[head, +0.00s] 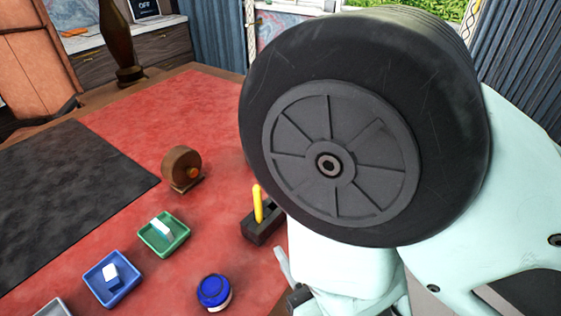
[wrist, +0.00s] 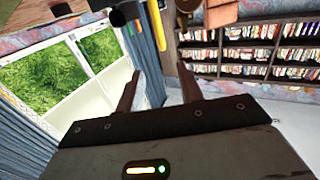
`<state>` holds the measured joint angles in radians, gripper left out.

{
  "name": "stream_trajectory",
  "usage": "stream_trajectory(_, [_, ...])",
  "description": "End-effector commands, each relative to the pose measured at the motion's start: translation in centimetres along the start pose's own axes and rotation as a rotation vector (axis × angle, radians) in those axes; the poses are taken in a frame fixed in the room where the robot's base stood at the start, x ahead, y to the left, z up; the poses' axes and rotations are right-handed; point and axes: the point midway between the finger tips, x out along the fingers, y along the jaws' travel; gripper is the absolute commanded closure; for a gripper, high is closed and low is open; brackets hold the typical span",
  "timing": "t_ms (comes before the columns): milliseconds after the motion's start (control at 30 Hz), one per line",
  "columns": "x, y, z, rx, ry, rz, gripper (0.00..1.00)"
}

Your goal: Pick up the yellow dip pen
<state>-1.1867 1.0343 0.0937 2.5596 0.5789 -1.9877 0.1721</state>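The yellow dip pen (head: 257,204) stands upright, slightly tilted, in a small dark holder block (head: 262,231) on the red desk top. In the wrist view the pen (wrist: 157,26) shows at the top edge, beyond the fingertips and roughly in line with the gap between them; part of it is cut off by the frame. My gripper (wrist: 159,70) has its two fingers spread apart with nothing between them. In the head view my own arm covers much of the right side, and the fingers cannot be made out clearly there.
A blue round jar (head: 213,292) stands in front of the holder. A brown wheel-shaped object (head: 182,166) is behind left. A green tray (head: 151,243) and a blue tray (head: 97,286) hold small blocks. A dark mat (head: 60,190) lies left. Red desk between them is free.

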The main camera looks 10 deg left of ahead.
Motion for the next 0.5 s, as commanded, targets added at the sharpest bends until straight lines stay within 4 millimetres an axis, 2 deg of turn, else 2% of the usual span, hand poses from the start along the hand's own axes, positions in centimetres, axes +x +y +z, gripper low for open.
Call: stream_trajectory(500, [3.6,0.1,0.1,0.001,0.014,0.0,0.63])
